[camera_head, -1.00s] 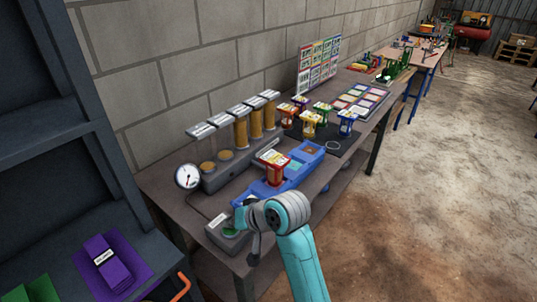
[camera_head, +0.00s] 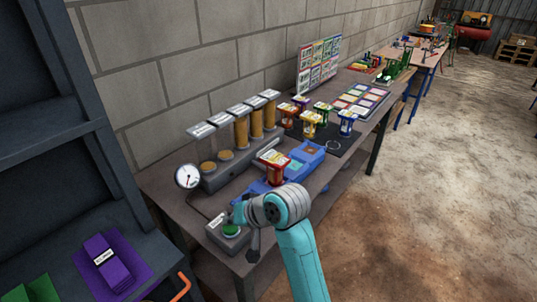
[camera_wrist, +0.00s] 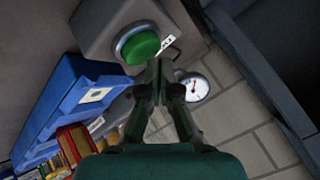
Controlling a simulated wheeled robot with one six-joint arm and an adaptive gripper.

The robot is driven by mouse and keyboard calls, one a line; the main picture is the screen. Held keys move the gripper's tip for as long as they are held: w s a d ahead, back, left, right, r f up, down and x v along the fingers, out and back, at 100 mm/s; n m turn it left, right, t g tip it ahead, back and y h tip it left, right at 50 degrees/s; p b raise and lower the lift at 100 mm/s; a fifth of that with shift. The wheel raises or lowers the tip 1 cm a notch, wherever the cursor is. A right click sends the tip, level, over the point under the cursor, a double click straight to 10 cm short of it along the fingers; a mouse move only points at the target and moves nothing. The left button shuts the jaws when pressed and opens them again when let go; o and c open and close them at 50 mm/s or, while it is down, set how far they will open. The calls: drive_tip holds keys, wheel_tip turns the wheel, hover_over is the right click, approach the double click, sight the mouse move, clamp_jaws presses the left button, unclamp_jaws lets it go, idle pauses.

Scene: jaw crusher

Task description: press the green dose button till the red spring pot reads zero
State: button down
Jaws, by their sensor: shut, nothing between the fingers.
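The green dose button (camera_head: 231,229) sits on a grey box at the near end of the bench. It also shows large in the wrist view (camera_wrist: 140,46), with a metal ring around it. My gripper (camera_wrist: 160,64) is shut and empty, its fingertips beside the button's edge in that view; I cannot tell whether they touch it. The red spring pot (camera_head: 275,167) stands upright at the blue tray, just beyond my wrist. A round white dial gauge (camera_head: 188,176) with a needle stands at the bench's left; it also shows in the wrist view (camera_wrist: 194,87). The pot's reading is too small to tell.
A row of clear tubes (camera_head: 241,132), some with orange-brown filling, stands along the wall. The blue tray (camera_head: 311,150) lies behind my wrist. Several coloured pots (camera_head: 309,125) stand on a dark mat farther back. A dark shelf (camera_head: 60,130) rises at left.

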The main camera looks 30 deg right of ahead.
sight(232, 227)
drive_tip(key=shift+r, duration=2.25)
